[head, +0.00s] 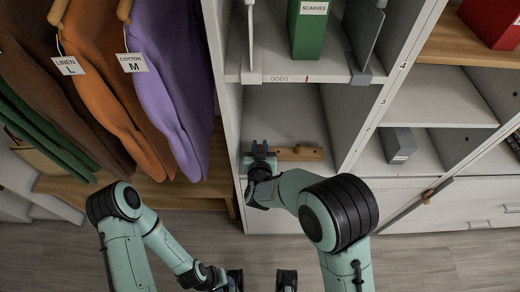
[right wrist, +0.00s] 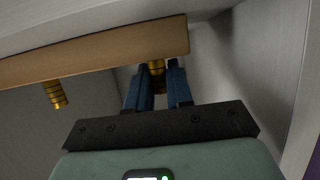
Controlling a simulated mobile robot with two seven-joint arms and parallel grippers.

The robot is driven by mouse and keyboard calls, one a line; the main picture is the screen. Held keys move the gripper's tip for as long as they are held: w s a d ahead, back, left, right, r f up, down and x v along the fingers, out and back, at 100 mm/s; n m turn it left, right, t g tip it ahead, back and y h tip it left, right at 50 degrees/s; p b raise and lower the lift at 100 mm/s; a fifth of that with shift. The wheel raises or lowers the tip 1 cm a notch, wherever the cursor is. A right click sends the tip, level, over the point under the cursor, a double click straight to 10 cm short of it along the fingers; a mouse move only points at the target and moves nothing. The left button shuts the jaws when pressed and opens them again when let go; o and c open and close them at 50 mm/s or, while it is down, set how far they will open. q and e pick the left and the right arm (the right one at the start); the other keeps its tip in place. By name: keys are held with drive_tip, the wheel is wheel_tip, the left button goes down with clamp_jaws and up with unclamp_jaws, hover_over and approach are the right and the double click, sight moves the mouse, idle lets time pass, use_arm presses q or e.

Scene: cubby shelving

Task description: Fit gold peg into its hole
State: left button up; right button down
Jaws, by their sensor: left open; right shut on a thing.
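A wooden rail (head: 308,154) lies across the back of a grey cubby. It also crosses the upper part of the right wrist view (right wrist: 95,51). One ribbed gold peg (right wrist: 55,94) sticks out from it at the left. A second gold peg (right wrist: 156,68) is between the blue fingers of my right gripper, its end touching or very near the rail. My right gripper (head: 260,151) is inside the cubby, shut on this peg. How far the peg sits in a hole is hidden. My left gripper (head: 261,281) is open and empty, low in front of the shelving.
Cubby walls stand close around my right gripper. A green scarves box (head: 309,30) is on the shelf labelled ODDS above. A grey box (head: 398,146) is in the right cubby. Hanging clothes (head: 165,85) fill the left. The floor (head: 150,225) below is clear.

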drive_tip(key=shift+r, duration=0.15)
drive_tip(key=shift+r+p, duration=1.65)
drive_tip(key=shift+r, duration=0.25)
